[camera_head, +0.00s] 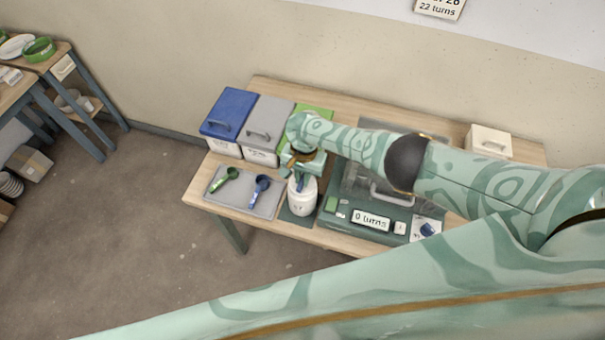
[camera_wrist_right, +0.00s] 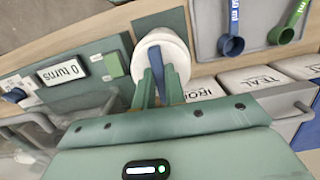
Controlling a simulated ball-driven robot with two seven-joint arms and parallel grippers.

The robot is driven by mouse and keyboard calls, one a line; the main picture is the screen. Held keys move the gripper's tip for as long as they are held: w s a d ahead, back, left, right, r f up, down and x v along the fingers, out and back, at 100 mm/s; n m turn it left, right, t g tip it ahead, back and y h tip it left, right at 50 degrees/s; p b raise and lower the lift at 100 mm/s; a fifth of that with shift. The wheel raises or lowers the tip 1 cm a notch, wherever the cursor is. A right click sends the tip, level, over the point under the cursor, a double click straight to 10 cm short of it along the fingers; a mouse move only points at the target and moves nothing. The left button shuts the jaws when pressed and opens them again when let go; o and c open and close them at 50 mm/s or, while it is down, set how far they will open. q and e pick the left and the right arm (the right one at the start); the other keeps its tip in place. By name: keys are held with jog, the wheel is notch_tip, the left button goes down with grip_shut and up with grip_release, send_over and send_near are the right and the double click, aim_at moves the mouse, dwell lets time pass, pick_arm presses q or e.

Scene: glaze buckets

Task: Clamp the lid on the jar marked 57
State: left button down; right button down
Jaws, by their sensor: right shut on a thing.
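The white jar (camera_head: 301,196) stands on a dark green mat (camera_head: 295,217) at the table's front edge. A small mark on its front looks like 57. In the right wrist view its round white top (camera_wrist_right: 163,46) shows just past my fingers. My right gripper (camera_head: 300,181) is above the jar, pointing down. In the right wrist view its fingers (camera_wrist_right: 160,88) are shut on a narrow blue piece (camera_wrist_right: 156,62) over the jar's top. I cannot tell whether this piece is fixed to the lid. My left gripper is not in view.
Left of the jar, a grey tray (camera_head: 228,201) holds a green scoop (camera_head: 223,179) and a blue scoop (camera_head: 259,188). Blue (camera_head: 231,106), grey (camera_head: 270,112) and green lidded bins stand behind. Right of the jar is a green machine reading "0 turns" (camera_head: 370,220). A white box (camera_head: 489,140) stands back right.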

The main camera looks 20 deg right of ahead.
jog(key=shift+s+m+p, duration=0.1)
jog(key=shift+m+p, duration=0.55)
jog(key=shift+m, duration=0.45)
jog(key=shift+m+p, duration=0.3)
jog(key=shift+m, duration=0.5)
jog(key=shift+f, duration=0.15)
